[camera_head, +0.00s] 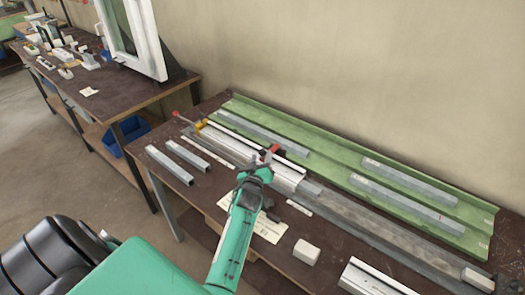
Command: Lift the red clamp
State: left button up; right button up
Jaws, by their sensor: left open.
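A small red part (275,148), which looks like the red clamp, is on the clamped profile in the middle of the bench. It is partly hidden by my left gripper (267,159). My left gripper comes in from below on its teal arm, with its open fingers right at the red part. I cannot tell whether they touch it. At the left end of the profile is a yellow clamp piece (201,124) with a red-tipped rod (181,117). My right gripper is not in view.
A green channel tray (335,148) with several grey bars lies along the wall. Two short grey bars (180,162) lie at the bench's left, and a white block (306,252) near the front edge. Another bench (120,85) with a window frame stands at upper left.

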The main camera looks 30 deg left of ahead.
aim_at(262, 155)
pick_arm(q)
jog(key=shift+x, duration=1.7)
grip_shut()
